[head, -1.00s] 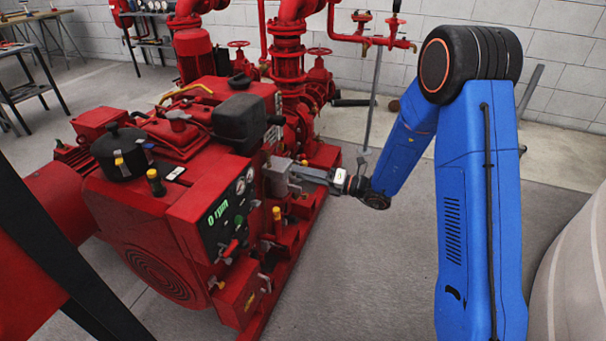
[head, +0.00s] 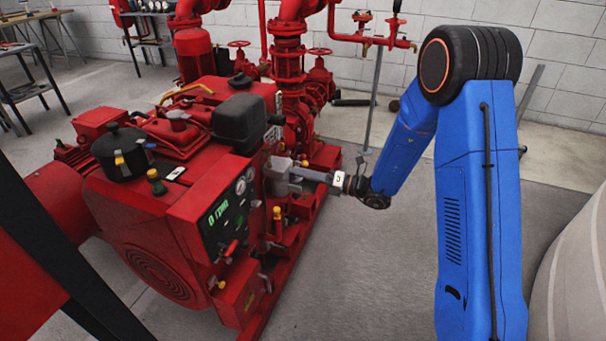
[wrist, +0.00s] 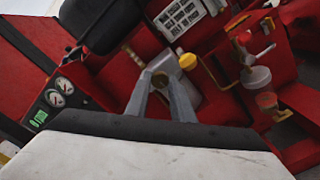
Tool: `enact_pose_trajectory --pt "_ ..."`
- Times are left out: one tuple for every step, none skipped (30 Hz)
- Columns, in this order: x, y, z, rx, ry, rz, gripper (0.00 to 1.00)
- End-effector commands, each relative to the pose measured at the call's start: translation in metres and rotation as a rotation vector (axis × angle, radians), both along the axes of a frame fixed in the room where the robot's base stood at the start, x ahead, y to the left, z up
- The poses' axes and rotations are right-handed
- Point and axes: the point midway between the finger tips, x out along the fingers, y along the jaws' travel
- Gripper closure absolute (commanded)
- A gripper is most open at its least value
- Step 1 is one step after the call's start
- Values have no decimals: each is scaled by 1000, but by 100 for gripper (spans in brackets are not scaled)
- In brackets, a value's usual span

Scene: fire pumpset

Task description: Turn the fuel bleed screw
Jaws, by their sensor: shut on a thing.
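The fuel bleed screw (wrist: 160,80) is a small part at the grey metal housing on the red engine. It shows between my fingertips in the wrist view, and they mostly cover it. My gripper (wrist: 159,82) is shut on it, with the two grey fingers converging at the tips. In the head view my gripper (head: 293,173) reaches in from the right to the grey housing (head: 277,168) on the engine's near right side. The screw itself is hidden there.
The control panel (head: 230,212) with gauges and a display sits left of the gripper. A black box (head: 238,120) stands above the housing. The floor right of the pumpset is clear.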

Motion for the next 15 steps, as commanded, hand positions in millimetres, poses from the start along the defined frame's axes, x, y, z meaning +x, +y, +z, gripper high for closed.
enact_pose_trajectory --pt "0 0 0 -12 -30 -1 100" --pt "0 0 0 -19 -51 -1 100" --pt "0 0 0 -31 -82 -1 100" --pt "0 0 0 -40 -107 -1 100" --pt "0 0 0 -49 -132 -1 100" --pt "0 0 0 -61 -167 -1 100" --pt "0 0 0 -71 -193 -1 100" --pt "0 0 0 -81 -221 -1 100" --pt "0 0 0 -94 -256 -1 100" --pt "0 0 0 -104 -283 -1 100" --pt "0 0 0 -114 -311 -1 100" --pt "0 0 0 -127 -345 -1 100" --pt "0 0 0 -137 -373 -1 100" --pt "0 0 0 -147 -400 -1 100" --pt "-1 0 0 -160 -436 -1 100"
